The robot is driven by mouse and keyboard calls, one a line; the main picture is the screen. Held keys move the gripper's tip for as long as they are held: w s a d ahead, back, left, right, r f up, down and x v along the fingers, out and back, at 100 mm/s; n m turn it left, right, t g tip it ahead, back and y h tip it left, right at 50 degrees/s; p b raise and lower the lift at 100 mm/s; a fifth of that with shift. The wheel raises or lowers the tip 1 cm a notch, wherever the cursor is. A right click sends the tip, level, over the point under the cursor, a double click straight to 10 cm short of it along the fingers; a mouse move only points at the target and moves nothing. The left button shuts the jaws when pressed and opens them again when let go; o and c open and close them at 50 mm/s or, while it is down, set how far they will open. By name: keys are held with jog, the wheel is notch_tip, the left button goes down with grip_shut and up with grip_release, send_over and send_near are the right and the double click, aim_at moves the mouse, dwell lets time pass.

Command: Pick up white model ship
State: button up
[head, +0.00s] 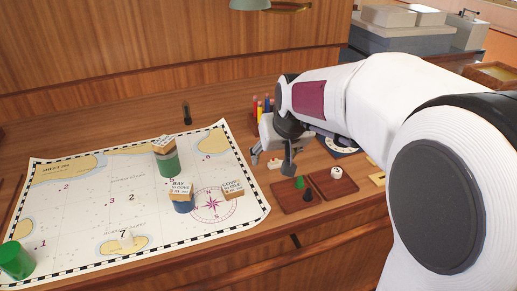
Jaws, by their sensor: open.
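My gripper (277,158) is open, pointing down over the table just right of the chart. A small white piece with red marks (274,163) shows low between or just behind its fingers; I cannot tell whether it touches them. It is too small to tell for sure whether this is a model ship.
Coloured pens (262,106) stand behind my gripper.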

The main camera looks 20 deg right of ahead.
send_near(276, 160)
jog(key=shift+w+f+m, duration=0.1)
jog(key=shift+w+m, duration=0.2)
jog(key=shift+w, duration=0.3)
jog(key=shift+x, duration=1.3)
jog(key=shift+s+f+x, duration=0.1)
jog(key=shift+s+x, duration=0.1)
jog(key=shift+x, duration=0.7)
jog(key=shift+s+f+x, duration=0.15)
jog(key=shift+x, duration=1.5)
